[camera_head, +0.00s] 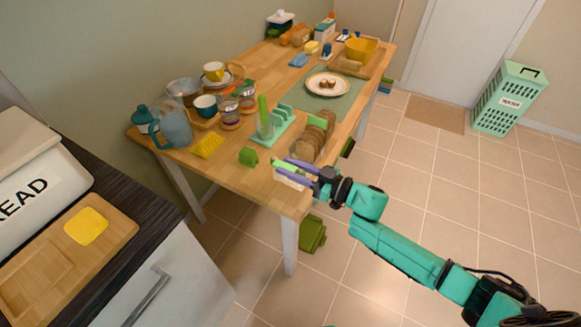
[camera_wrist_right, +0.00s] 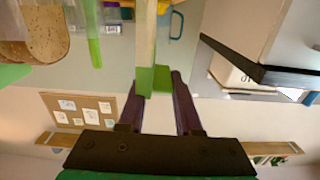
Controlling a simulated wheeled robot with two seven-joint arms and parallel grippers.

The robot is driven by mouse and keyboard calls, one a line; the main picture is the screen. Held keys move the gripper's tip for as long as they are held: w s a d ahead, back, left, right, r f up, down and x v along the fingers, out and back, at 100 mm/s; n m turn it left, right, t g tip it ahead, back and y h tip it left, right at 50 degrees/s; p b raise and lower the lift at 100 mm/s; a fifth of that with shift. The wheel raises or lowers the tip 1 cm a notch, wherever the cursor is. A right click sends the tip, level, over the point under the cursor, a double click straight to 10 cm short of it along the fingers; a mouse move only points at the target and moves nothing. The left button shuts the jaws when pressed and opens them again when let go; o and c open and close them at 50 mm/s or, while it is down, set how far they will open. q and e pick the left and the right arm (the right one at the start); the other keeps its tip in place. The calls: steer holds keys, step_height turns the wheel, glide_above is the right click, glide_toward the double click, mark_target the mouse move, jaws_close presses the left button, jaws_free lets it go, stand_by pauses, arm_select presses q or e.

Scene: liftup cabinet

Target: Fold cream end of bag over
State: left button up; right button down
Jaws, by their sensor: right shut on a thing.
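My right gripper (camera_head: 289,166) is at the near corner of the wooden table, its purple fingers shut on a narrow cream and green piece (camera_head: 290,179). In the right wrist view the piece's green end (camera_wrist_right: 153,80) lies between my right gripper's fingertips (camera_wrist_right: 157,84), with a cream strip (camera_wrist_right: 146,35) running on from it. I cannot tell whether this piece is the bag's end. The brown bread slices (camera_head: 313,138) stand in a row just beyond the gripper; bread also shows in the wrist view (camera_wrist_right: 40,42). My left gripper is not in view.
A plate (camera_head: 327,84) stands farther back. The floor to the right is mostly open.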

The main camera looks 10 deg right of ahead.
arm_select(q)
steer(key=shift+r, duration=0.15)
arm_select(e)
steer(key=shift+r, duration=0.1)
stand_by(0.6)
arm_select(q)
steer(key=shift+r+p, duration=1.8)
steer(key=shift+p, duration=0.15)
arm_select(e)
steer(key=w+d+r+m, duration=0.4)
steer(key=w+m, duration=0.1)
steer(key=w, duration=0.1)
steer(key=shift+d+m, duration=0.25)
steer(key=shift+m, duration=0.15)
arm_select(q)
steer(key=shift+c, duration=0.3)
